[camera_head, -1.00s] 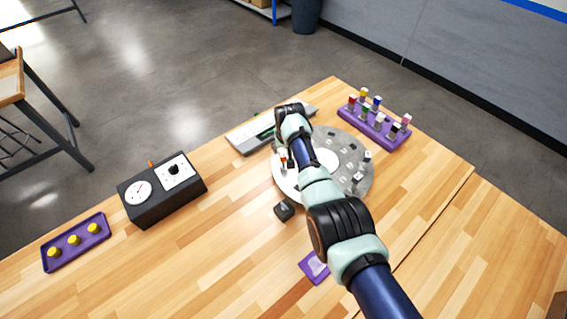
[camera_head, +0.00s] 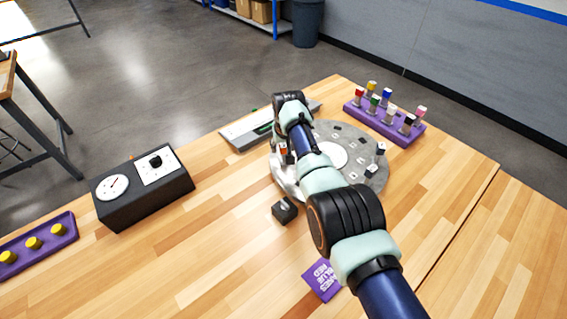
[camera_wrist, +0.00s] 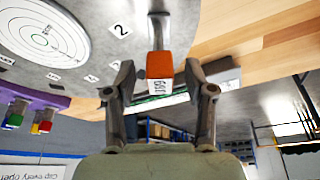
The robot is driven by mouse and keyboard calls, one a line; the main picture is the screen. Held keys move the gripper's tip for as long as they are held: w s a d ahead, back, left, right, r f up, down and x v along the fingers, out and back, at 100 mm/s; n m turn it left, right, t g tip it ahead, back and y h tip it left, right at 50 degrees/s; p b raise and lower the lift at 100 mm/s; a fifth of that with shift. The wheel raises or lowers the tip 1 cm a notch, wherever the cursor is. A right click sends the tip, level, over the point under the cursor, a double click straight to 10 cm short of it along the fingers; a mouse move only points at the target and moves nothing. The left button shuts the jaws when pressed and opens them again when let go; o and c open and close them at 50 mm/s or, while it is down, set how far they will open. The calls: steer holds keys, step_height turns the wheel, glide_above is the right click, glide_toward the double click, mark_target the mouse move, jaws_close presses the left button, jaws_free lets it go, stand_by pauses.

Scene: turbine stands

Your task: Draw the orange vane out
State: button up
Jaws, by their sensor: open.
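The orange vane (camera_wrist: 159,65) shows in the wrist view as an orange block with a white numbered label, on a metal stem beside the "2" mark of the grey disc (camera_wrist: 85,62). My gripper (camera_wrist: 158,80) is open, with one finger on each side of the orange block. I cannot tell whether either finger touches it. In the head view the orange vane (camera_head: 283,148) is a small orange spot at the left of the round grey disc (camera_head: 350,183), close beside my arm. My fingers are hidden or too small to make out there.
A purple rack (camera_head: 413,137) of colour-topped vanes stands at the back right. A grey tray (camera_head: 238,133) lies behind the disc. A dark block (camera_head: 285,209) and a purple card (camera_head: 322,281) lie in front. A black gauge box (camera_head: 145,205) stands left. The table between is clear.

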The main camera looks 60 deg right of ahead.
steer(key=shift+f, duration=0.1)
stand_by(0.6)
jaws_close()
